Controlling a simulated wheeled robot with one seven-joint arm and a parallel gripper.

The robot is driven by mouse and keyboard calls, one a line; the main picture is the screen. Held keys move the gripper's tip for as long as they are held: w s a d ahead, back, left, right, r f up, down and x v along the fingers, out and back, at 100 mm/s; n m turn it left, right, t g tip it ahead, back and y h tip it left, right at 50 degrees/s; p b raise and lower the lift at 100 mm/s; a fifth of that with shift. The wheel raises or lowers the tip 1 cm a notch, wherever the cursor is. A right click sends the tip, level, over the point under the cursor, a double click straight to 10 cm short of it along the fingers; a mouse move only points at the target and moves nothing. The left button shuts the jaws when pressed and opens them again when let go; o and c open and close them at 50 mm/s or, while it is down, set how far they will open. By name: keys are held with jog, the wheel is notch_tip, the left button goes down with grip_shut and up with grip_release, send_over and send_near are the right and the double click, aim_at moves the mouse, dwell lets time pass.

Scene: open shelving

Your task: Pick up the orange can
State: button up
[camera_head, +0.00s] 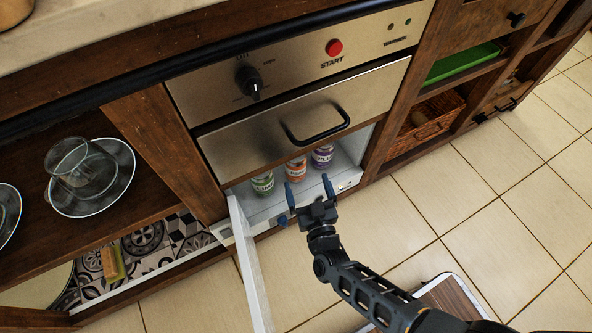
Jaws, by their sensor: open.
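The orange can (297,168) stands upright in a white-lined low compartment under the oven panel, between a green can (262,183) on its left and a purple can (322,156) on its right. The oven front overhangs the tops of the cans. My gripper (308,187) is open, its two blue fingers spread, in front of the compartment opening. The fingertips appear just below and in front of the orange can. Nothing is between the fingers that I can make out, and I cannot tell the exact gap to the can.
An open white door (248,262) stands out to the left of my gripper. The oven handle (318,127) juts out above. A wicker basket (428,124) is at right. The tiled floor (490,215) at right is clear.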

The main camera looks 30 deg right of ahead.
aim_at(299, 171)
jog(key=shift+f+b+x, duration=0.1)
jog(key=shift+b+x, duration=0.15)
jog(key=shift+x, duration=0.55)
jog(key=shift+f+b+x, duration=0.15)
jog(key=shift+b+x, duration=0.1)
jog(key=shift+x, duration=0.5)
jog(key=w+b, duration=0.1)
jog(key=w, duration=0.1)
jog(key=w+b, duration=0.1)
jog(key=w, duration=0.1)
jog(key=shift+w+f, duration=0.1)
jog(key=shift+f, duration=0.15)
jog(key=shift+w+d+r, duration=0.1)
jog(key=shift+w, duration=0.35)
jog(key=shift+c, duration=0.2)
jog(key=c, duration=1.4)
